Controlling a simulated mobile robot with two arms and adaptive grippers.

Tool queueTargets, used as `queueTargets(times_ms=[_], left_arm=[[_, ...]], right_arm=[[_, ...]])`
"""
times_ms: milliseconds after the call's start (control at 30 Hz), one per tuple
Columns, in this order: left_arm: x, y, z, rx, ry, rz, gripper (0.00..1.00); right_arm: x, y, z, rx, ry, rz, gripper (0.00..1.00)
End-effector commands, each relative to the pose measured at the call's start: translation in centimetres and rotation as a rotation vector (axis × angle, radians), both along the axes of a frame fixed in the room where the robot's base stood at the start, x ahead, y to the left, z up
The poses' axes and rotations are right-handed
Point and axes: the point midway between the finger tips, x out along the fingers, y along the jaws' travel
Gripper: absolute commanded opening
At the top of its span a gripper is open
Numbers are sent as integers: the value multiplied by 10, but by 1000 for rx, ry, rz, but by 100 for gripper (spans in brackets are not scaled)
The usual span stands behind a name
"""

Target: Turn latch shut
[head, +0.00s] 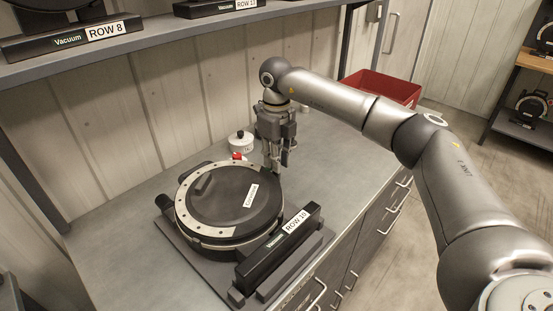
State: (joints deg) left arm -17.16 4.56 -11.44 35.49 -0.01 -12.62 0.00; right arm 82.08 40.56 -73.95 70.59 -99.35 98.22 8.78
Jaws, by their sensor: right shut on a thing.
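The seed meter (215,218) is a round black housing with a light ring around its edge and a white label. It lies flat on a dark base plate on the bench. My right gripper (275,168) points down at the meter's far right rim, coming from the right arm. It is shut on the latch there; the fingers hide most of the latch, so its angle cannot be told. My left gripper is not in view.
A black bar labelled ROW 10 (280,250) stands at the meter's front right. A small white pot with a black knob (241,142) stands behind, near a red piece (237,156). A red bin (385,86) is at the back right. A shelf (165,42) overhangs the bench.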

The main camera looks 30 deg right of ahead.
Motion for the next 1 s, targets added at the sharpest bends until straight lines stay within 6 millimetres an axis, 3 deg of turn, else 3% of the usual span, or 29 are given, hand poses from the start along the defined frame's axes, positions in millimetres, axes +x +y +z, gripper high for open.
queueTargets(times_ms=[500,1000], left_arm=[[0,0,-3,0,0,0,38],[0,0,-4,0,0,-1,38]], right_arm=[[1,0,2,0,-5,381,0],[1,0,2,0,-5,479,0]])
